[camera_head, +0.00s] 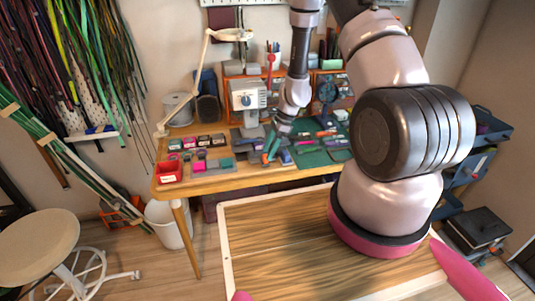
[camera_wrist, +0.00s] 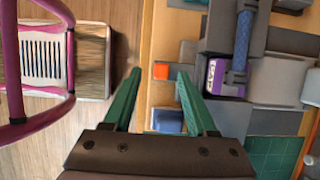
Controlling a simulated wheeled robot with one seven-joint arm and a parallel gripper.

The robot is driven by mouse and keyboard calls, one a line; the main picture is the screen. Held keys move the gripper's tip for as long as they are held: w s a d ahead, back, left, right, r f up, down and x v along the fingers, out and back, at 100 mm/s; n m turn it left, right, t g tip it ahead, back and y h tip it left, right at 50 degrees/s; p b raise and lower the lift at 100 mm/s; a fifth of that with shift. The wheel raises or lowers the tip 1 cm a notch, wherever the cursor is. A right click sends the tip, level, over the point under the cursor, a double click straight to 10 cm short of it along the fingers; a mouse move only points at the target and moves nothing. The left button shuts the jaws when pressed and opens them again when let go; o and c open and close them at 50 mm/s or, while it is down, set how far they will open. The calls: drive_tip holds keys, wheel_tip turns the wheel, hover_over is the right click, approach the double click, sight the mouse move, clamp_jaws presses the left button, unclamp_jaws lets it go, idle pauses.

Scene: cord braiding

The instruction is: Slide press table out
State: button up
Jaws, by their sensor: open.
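In the wrist view my gripper (camera_wrist: 158,74) is open, with nothing held. Grey parts and a blue cylinder (camera_wrist: 242,45) lie to the right.
The wooden workbench (camera_head: 190,187) carries small boxes, a red bin (camera_head: 168,172), a lamp (camera_head: 212,37) and a green mat (camera_head: 313,158) with tools. A white bucket (camera_head: 166,224) and a stool (camera_head: 38,238) stand left.

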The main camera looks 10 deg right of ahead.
drive_tip(key=v, duration=0.9)
drive_tip(key=s+a+r+n+t, duration=0.1)
drive_tip(key=s+r+n, duration=0.15)
drive_tip(key=r, duration=0.95)
drive_tip(key=s+r+n+t, duration=0.2)
drive_tip(key=r+n, duration=0.2)
drive_tip(key=r, duration=0.9)
drive_tip(key=s+d+r+n+t+h, duration=0.2)
drive_tip(key=s+r+n+t, duration=0.2)
drive_tip(key=s+r, duration=1.1)
drive_tip(key=s+n, duration=0.3)
drive_tip(key=shift+d, duration=0.1)
